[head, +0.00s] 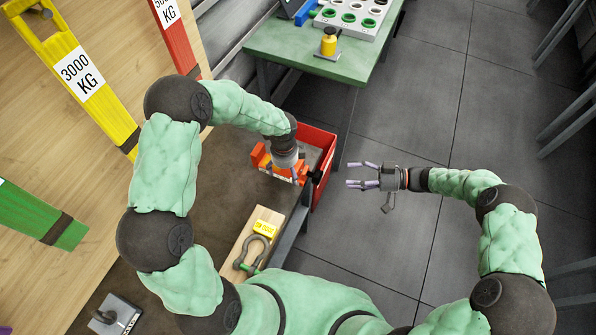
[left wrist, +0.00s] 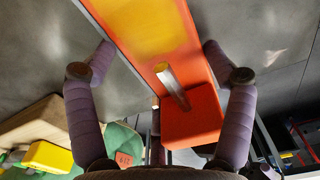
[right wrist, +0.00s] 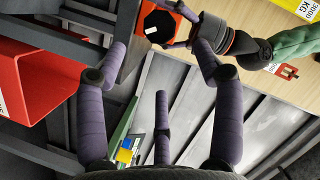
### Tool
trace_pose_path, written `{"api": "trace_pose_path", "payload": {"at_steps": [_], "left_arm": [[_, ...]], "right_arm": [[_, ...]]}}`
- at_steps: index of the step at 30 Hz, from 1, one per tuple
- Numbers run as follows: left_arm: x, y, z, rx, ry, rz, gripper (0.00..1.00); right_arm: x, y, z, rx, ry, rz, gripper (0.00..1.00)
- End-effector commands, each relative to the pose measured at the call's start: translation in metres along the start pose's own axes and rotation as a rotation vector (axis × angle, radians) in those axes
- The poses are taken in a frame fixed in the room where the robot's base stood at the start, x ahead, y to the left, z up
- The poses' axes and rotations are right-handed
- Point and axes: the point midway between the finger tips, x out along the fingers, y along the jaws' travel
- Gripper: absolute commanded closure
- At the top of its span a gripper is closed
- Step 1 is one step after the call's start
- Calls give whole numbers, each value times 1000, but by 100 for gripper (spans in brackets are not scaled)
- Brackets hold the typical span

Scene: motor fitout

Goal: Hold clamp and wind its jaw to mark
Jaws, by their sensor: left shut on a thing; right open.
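The orange clamp (head: 260,157) is at the right edge of the dark bench, partly hidden by my left gripper (head: 290,170), which is shut on it. In the left wrist view, the clamp's orange bar with a yellow band (left wrist: 150,30), a metal rod and an orange block lie between the fingers. My right gripper (head: 366,178) is open and empty, apart from the clamp on its right and pointing toward it. In the right wrist view, the clamp's dark knob (right wrist: 158,25) faces the camera, above and beyond my open fingers. No jaw mark can be made out.
A red bin (head: 325,140) stands just behind the clamp. A wooden board (head: 233,262) with a yellow block (head: 266,228) and a shackle (head: 250,252) lies nearer. A green table (head: 290,45) stands at the back. Open floor lies around my right gripper.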

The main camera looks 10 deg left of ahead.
Motion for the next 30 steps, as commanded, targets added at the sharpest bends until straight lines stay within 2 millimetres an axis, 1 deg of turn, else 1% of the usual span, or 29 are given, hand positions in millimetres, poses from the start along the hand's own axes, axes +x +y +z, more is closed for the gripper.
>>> {"api": "trace_pose_path", "payload": {"at_steps": [5, 19, 30], "left_arm": [[0, 0, 0, 1, 0, 1, 57], [1, 0, 0, 1, 0, 1, 57], [1, 0, 0, 1, 0, 1, 57]], "right_arm": [[0, 0, 2, -163, 19, 1, 31], [2, -2, 10, -832, 91, 41, 31], [2, -4, 16, -1360, 124, 115, 31]]}}
